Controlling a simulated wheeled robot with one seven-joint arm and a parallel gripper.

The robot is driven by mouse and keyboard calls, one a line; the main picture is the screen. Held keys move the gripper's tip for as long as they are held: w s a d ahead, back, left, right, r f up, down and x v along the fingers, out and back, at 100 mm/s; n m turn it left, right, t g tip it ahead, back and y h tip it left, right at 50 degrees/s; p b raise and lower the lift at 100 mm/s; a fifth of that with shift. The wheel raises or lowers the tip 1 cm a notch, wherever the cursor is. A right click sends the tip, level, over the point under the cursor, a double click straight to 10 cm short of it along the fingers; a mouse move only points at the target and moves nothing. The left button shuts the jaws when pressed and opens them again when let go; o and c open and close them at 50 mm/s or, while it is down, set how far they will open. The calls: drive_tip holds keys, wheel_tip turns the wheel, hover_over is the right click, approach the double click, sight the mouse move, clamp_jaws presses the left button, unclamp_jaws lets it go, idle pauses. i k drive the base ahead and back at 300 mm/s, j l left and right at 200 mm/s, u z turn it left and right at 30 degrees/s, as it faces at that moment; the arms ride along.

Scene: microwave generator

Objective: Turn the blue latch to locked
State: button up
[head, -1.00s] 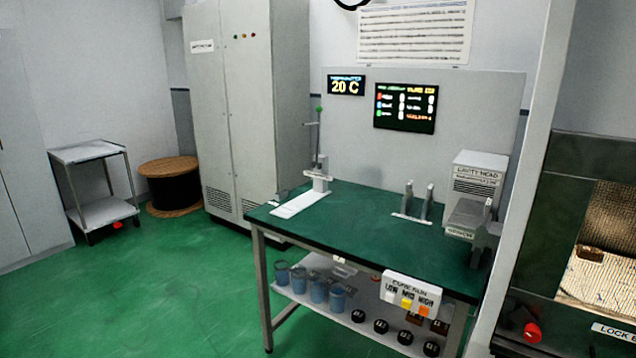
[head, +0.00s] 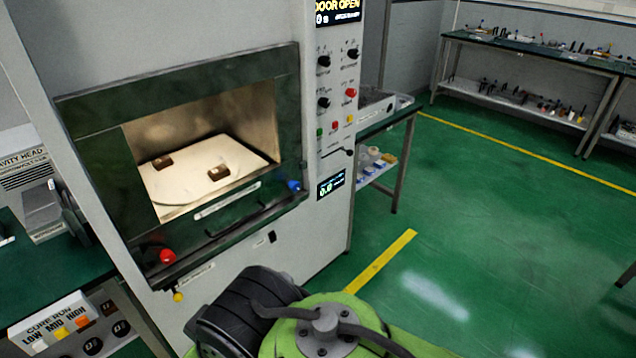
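The blue latch (head: 294,185) is a small knob at the right end of the ledge below the microwave's opening, in the head view. A red knob (head: 167,256) sits at the left end of the same ledge. The microwave cavity (head: 263,125) is open, with a pale plate (head: 205,189) inside bearing two small brown blocks (head: 218,173). My green and black arm links show at the bottom, but my gripper is not in view.
A control panel (head: 337,100) with black knobs and coloured buttons is right of the opening. A green-topped bench (head: 35,285) stands at the left, and another bench (head: 400,122) behind the microwave at the right. The green floor (head: 480,235) at the right is clear.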

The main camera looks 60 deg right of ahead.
sight(293, 186)
drive_tip(key=z, duration=1.75)
drive_tip(key=i+u, duration=0.2)
drive_tip(key=u, duration=0.2)
drive_tip(key=i+l+u, duration=0.1)
drive_tip(key=u, duration=0.3)
drive_tip(key=i+l+u, duration=0.2)
drive_tip(key=u, duration=0.25)
drive_tip(key=i+l+u, duration=0.25)
drive_tip(key=u, duration=0.15)
